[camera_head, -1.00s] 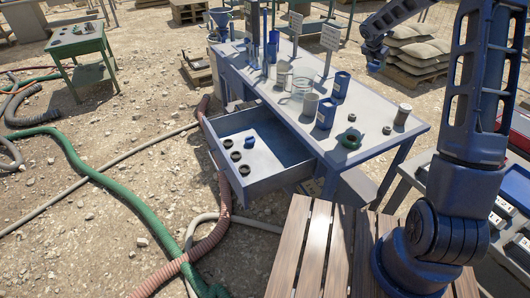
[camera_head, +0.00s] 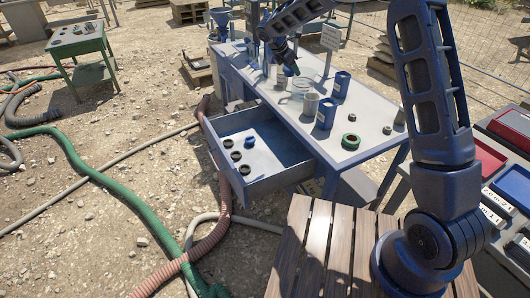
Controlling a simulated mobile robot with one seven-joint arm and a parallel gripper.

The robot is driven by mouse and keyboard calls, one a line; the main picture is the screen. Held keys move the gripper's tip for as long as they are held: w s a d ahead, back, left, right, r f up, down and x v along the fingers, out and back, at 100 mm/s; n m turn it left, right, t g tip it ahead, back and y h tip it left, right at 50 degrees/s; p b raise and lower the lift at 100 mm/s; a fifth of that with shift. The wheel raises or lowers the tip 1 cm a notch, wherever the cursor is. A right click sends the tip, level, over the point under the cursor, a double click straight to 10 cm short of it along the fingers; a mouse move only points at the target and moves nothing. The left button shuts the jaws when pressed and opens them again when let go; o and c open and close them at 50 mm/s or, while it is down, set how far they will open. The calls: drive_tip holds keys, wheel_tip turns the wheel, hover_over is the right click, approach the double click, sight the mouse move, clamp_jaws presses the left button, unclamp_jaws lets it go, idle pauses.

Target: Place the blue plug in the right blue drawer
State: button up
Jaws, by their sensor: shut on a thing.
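The open blue drawer (camera_head: 262,186) juts out from the front of the workbench. A small blue piece, which looks like the blue plug (camera_head: 249,142), lies inside it beside three dark rings (camera_head: 236,156). My gripper (camera_head: 291,68) is over the far part of the bench top, well beyond the drawer. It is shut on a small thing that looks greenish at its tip. The thing is too small and too hidden by the fingers to name. The drawer's right half looks empty.
The bench top (camera_head: 375,138) carries a green ring (camera_head: 350,141), blue-labelled cans (camera_head: 326,113), a white cup (camera_head: 310,105), a glass jar (camera_head: 300,84) and upright signs (camera_head: 330,38). A wooden slatted surface (camera_head: 325,245) is near me. Hoses lie left.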

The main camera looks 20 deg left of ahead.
hover_over(266, 155)
drive_tip(key=s+a, duration=0.2)
wheel_tip(266, 155, down, 42)
drive_tip(key=shift+w+d, duration=0.15)
drive_tip(key=shift+f, duration=0.1)
idle(0.4)
drive_tip(key=o, duration=1)
drive_tip(key=shift+c, duration=0.2)
drive_tip(key=v, duration=1.2)
drive_tip(key=shift+w+r+m, duration=0.2)
drive_tip(key=shift+r+m, duration=0.05)
drive_tip(key=shift+m, duration=0.05)
